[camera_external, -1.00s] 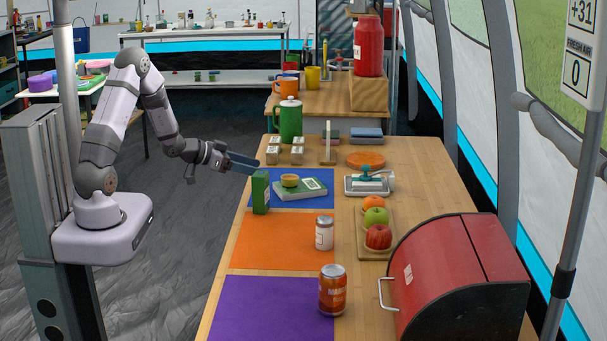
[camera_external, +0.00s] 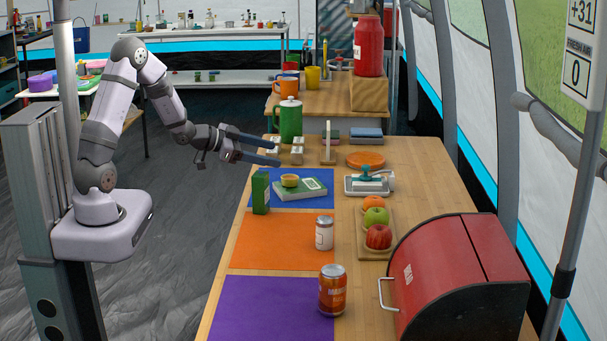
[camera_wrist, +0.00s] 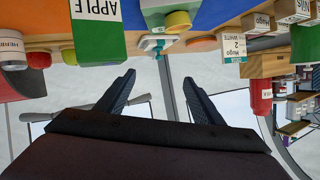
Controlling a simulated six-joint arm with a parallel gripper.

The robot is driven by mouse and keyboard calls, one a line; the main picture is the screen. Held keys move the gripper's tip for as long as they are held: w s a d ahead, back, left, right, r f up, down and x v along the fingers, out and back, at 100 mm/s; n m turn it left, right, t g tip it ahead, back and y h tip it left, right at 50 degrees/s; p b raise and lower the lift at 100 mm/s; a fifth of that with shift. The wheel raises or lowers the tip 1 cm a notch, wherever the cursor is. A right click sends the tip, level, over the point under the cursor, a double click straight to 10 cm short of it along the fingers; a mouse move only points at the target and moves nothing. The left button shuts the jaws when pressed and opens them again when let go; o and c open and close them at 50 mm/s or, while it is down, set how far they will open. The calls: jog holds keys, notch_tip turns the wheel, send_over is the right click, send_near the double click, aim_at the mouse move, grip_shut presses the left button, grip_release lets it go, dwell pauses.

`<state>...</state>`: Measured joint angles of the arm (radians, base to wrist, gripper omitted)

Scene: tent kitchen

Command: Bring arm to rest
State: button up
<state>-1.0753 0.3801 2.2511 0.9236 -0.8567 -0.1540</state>
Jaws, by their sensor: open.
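My gripper (camera_external: 276,153) is open and empty. In the external view its two blue-grey fingers are spread and point right, at the left edge of the table, above and behind the green carton (camera_external: 261,192). In the wrist view my gripper (camera_wrist: 165,95) shows both fingers apart with nothing between them. That view is upside down, with the table along the top. The green carton marked APPLE (camera_wrist: 97,32) is near its top left.
The wooden table (camera_external: 350,250) carries blue, orange (camera_external: 270,240) and purple mats, a white jar (camera_external: 324,233), an orange can (camera_external: 332,290), a fruit tray and a red bread bin (camera_external: 455,275). A green pot (camera_external: 290,121) and small boxes stand near my fingers. The floor left of the table is clear.

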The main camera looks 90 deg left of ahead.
jog(key=d+r+g+h+p, duration=0.1)
jog(key=d+r+g+p, duration=0.2)
jog(key=d+g+p, duration=0.8)
jog(key=s+d+r+h+p, duration=0.1)
jog(key=s+d, duration=0.4)
jog(key=d, duration=0.3)
jog(key=s+d+r+g+h+p, duration=0.1)
jog(key=s+d, duration=0.4)
jog(key=d, duration=0.4)
jog(key=s+d+r+m+g+h+p, duration=0.1)
jog(key=s+d+h, duration=0.1)
jog(key=s+d, duration=0.3)
jog(key=d, duration=0.4)
jog(key=shift+s+r, duration=0.15)
